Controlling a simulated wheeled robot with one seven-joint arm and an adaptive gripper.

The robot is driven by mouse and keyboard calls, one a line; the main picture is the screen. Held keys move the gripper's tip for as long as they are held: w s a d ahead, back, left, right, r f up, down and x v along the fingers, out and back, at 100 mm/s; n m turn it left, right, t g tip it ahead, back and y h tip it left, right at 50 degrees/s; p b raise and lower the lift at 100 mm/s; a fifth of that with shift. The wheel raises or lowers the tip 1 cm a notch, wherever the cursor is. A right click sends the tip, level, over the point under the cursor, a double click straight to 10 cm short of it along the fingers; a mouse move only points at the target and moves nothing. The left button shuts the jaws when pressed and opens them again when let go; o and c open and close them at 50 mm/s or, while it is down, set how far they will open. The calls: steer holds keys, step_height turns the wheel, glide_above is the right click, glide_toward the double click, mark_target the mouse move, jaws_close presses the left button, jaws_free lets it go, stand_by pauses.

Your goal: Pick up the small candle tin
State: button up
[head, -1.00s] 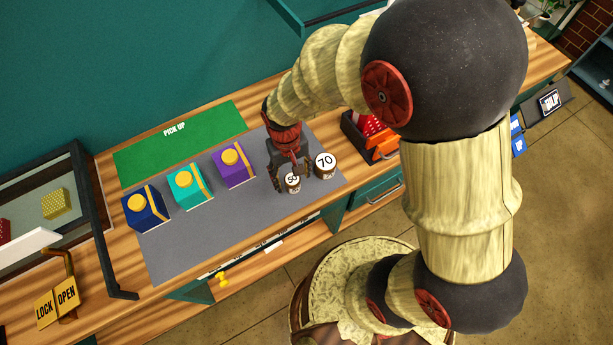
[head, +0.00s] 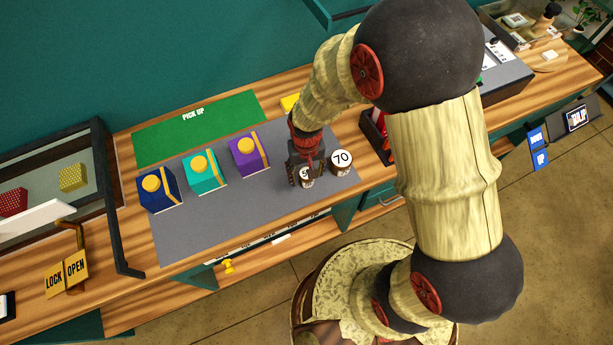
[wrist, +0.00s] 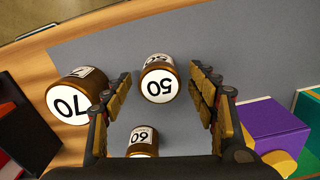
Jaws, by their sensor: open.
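Three round brown candle tins with white numbered lids stand on the grey mat. The tin marked 50 (wrist: 158,85) looks the smallest by its number and lies between my gripper's fingers in the wrist view. In the head view this 50 tin (head: 306,181) is partly covered by my gripper (head: 305,172). My gripper (wrist: 160,82) is open, with a gap on both sides of the tin. The larger 70 tin (wrist: 72,98) stands just outside the left finger, and it also shows in the head view (head: 341,160). The 60 tin (wrist: 142,142) is partly hidden by the gripper body.
A green PICK UP mat (head: 195,130) lies behind. A dark tray (head: 374,135) is to the right. The mat's front is clear.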

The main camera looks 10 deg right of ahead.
steer(key=shift+c, duration=0.6)
steer(key=c, duration=1.1)
steer(key=shift+r, duration=0.1)
steer(key=shift+c, duration=0.5)
